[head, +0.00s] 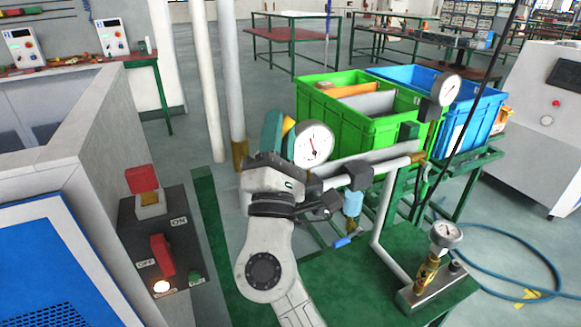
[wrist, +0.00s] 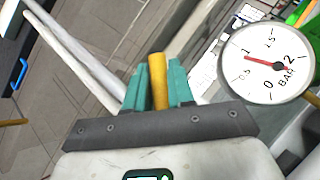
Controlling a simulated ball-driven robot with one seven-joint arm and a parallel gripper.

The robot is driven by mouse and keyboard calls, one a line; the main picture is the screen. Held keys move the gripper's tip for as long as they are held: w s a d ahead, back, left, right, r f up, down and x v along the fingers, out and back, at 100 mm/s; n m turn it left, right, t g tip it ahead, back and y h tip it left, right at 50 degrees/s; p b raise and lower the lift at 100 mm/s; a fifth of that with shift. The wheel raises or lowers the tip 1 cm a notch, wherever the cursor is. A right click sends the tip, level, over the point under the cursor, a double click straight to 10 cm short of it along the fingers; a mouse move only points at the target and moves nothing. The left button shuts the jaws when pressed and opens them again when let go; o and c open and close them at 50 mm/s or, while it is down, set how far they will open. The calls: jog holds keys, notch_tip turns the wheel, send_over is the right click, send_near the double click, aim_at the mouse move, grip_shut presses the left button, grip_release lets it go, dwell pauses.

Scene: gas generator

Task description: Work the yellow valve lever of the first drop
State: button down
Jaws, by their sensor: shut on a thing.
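The yellow valve lever (wrist: 158,82) stands between the two teal fingers of my gripper (wrist: 159,88) in the wrist view. The fingers are shut on it, one on each side. In the head view my gripper (head: 281,135) is at the pipe rig, left of a round white gauge, and a bit of the yellow lever (head: 288,127) shows beside the teal finger. The lever's lower part and the valve body are hidden by my gripper.
A pressure gauge (head: 314,145) is close to my gripper's right; its face also shows in the wrist view (wrist: 265,63). White pipes (head: 232,80) stand behind. A green crate (head: 345,118) and a blue crate (head: 480,120) sit to the right. A switch box (head: 160,240) is at left.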

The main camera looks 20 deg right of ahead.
jog(key=a+n+t+y+b, duration=0.1)
jog(key=n+y+b, duration=0.1)
jog(key=n+y, duration=0.1)
jog(key=a+r+n+t+y+b, duration=0.1)
jog(key=n+t+y+b, duration=0.1)
jog(key=n, duration=0.3)
jog(key=a+n+t+y+b, duration=0.1)
jog(key=n+t+y+b, duration=0.1)
jog(key=y, duration=0.3)
jog(key=shift+a+r+n, duration=0.1)
jog(key=shift+r+n, duration=0.05)
jog(key=shift+n, duration=0.75)
jog(key=shift+a+r+n+g+y+b, duration=0.1)
jog(key=shift+a+n+y+b, duration=0.35)
jog(key=shift+n+y, duration=0.95)
jog(key=shift+a+r+n+g+y+b, duration=0.1)
jog(key=shift+a+n+y+b, duration=0.35)
jog(key=shift+n+y, duration=0.95)
jog(key=shift+a+r+n+g+y+b, duration=0.1)
jog(key=shift+a+n+y+b, duration=0.3)
jog(key=shift+n+y, duration=0.95)
jog(key=c, duration=1.1)
grip_release()
jog(key=shift+o, duration=0.2)
jog(key=shift+r, duration=0.1)
jog(key=shift+d, duration=0.1)
jog(key=b+v, duration=0.4)
jog(key=v, duration=0.7)
jog(key=shift+b, duration=0.4)
